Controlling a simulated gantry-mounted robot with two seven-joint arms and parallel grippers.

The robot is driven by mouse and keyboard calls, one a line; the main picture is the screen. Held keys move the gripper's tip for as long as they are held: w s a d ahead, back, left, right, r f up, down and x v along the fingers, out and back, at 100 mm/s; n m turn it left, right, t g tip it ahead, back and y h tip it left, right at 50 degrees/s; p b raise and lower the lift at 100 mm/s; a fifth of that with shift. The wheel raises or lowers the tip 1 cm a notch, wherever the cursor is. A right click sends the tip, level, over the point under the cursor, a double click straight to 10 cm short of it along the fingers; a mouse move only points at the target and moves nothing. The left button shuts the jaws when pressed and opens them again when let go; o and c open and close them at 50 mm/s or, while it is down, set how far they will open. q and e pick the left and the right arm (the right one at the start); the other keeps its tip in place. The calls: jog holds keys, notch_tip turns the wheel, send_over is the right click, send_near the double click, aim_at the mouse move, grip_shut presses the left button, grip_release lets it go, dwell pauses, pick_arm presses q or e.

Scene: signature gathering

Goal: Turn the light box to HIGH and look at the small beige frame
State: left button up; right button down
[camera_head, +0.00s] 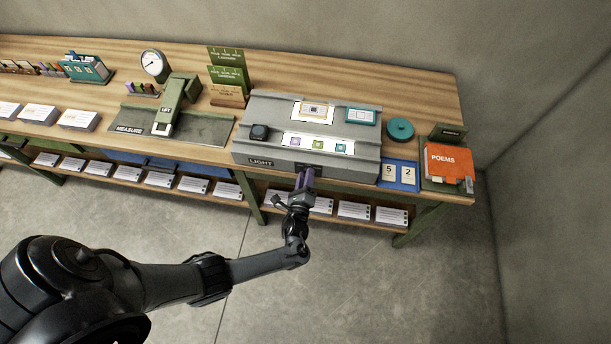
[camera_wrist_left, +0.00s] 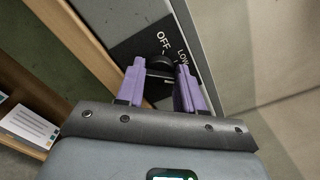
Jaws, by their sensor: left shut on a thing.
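The grey light box (camera_head: 350,165), marked LIGHT, stands on the bench. Its dark switch plate is on the front face and shows in the left wrist view with the words OFF and LOW; no HIGH mark is visible there. My left gripper (camera_head: 305,174) is at the front of the box, its purple fingers shut on the dark knob (camera_wrist_left: 160,61), partly hidden between them. The small beige frame (camera_head: 313,110) lies on a lit white panel on top of the box. My right gripper is not in view.
A teal frame (camera_head: 361,116) and several small coloured tiles lie on the box, with a dark block (camera_head: 259,132) at left. A green press (camera_head: 176,100) stands left; a teal disc (camera_head: 399,129) and orange POEMS book (camera_head: 448,160) are right. Cards fill the lower shelf.

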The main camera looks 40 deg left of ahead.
pick_arm(q)
jog(key=shift+m+p, duration=0.3)
jog(key=shift+m, duration=0.7)
jog(key=o, duration=1)
jog(key=p+v, duration=0.1)
jog(key=v, duration=0.9)
jog(key=shift+s+d+p, duration=0.25)
jog(key=shift+d+p, duration=0.05)
jog(key=shift+p, duration=0.05)
